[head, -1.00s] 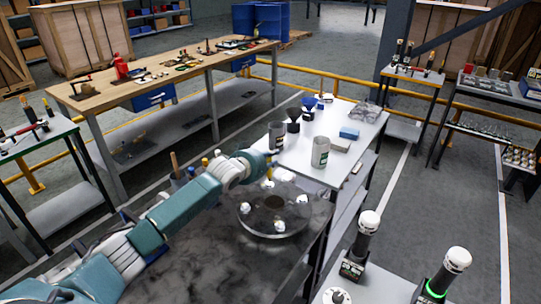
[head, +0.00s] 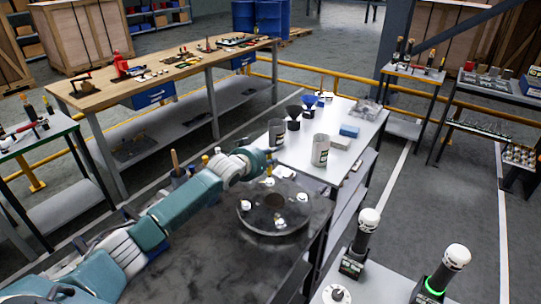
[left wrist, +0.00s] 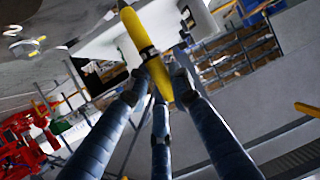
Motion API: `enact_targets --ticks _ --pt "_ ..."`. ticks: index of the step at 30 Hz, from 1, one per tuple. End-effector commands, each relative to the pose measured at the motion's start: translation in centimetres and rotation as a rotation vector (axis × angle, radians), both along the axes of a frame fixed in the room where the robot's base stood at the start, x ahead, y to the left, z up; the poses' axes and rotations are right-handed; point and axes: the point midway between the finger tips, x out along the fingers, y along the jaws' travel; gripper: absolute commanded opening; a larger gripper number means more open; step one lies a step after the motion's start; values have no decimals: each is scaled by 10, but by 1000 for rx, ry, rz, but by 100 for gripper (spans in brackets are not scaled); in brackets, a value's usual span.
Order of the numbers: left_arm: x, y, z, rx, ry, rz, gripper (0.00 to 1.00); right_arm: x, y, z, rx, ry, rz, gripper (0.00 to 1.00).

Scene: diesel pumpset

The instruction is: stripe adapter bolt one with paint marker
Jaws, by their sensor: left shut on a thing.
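The adapter (head: 258,228) is a round grey plate lying on the dark table. Several bright bolt heads stand around its central hole, including one at its left (head: 246,205), one at its front (head: 277,224) and one at its right (head: 302,198). My left gripper is by the plate's far edge in the head view, its fingers mostly hidden by my wrist. In the left wrist view my left gripper (left wrist: 160,82) is shut on the yellow paint marker (left wrist: 134,28). I cannot tell whether the marker's tip touches a bolt. My right gripper is out of view.
A white table (head: 291,155) behind the plate holds grey cans (head: 320,150), dark funnels and a blue block (head: 349,131). A holder with upright tools stands left of my wrist. Black-and-white devices (head: 360,245) stand at the front right. The dark tabletop (head: 215,250) is mostly clear.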

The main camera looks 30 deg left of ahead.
Motion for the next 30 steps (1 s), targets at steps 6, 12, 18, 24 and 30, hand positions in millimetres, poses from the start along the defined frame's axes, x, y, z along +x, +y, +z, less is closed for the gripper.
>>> enact_targets --ticks 6,12,18,24,30 --pt "0 0 -2 0 0 0 2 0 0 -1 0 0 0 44" --pt "0 0 -5 0 0 0 2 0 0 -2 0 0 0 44" --pt "-1 -1 -4 0 1 0 2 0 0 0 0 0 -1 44" --pt "-3 -2 -4 -1 1 -1 2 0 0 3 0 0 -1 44" --pt "-5 -3 -5 -1 2 -1 2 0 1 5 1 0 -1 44"
